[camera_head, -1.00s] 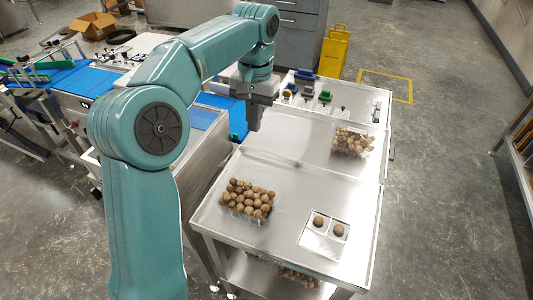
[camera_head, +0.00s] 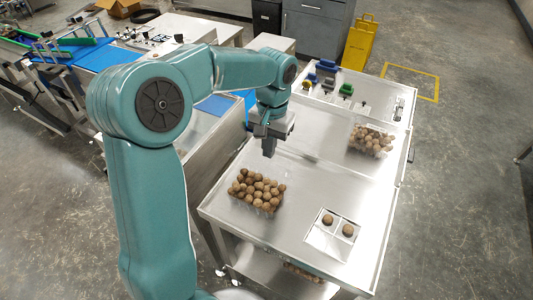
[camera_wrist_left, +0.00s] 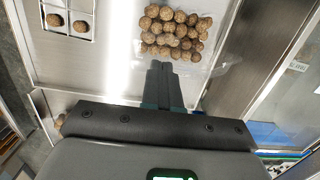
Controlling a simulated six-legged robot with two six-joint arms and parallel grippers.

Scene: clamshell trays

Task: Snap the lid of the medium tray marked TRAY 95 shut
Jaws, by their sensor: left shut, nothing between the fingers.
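A clear tray full of brown balls (camera_head: 257,190) stands on the near left part of the steel table. It shows in the left wrist view too (camera_wrist_left: 175,34), just beyond the fingertips. A second clear tray of brown balls (camera_head: 371,139) stands at the far right of the table. I cannot read any tray label, so I cannot tell which is TRAY 95, and the clear lids are hard to make out. My left gripper (camera_head: 269,151) is shut and empty, pointing down above the table, behind the near tray in the head view. My right gripper is not in view.
The steel table (camera_head: 310,185) is bare between the trays. Small coloured items (camera_head: 328,66) sit at the far end. A blue-belted conveyor (camera_head: 105,57) stands to the left.

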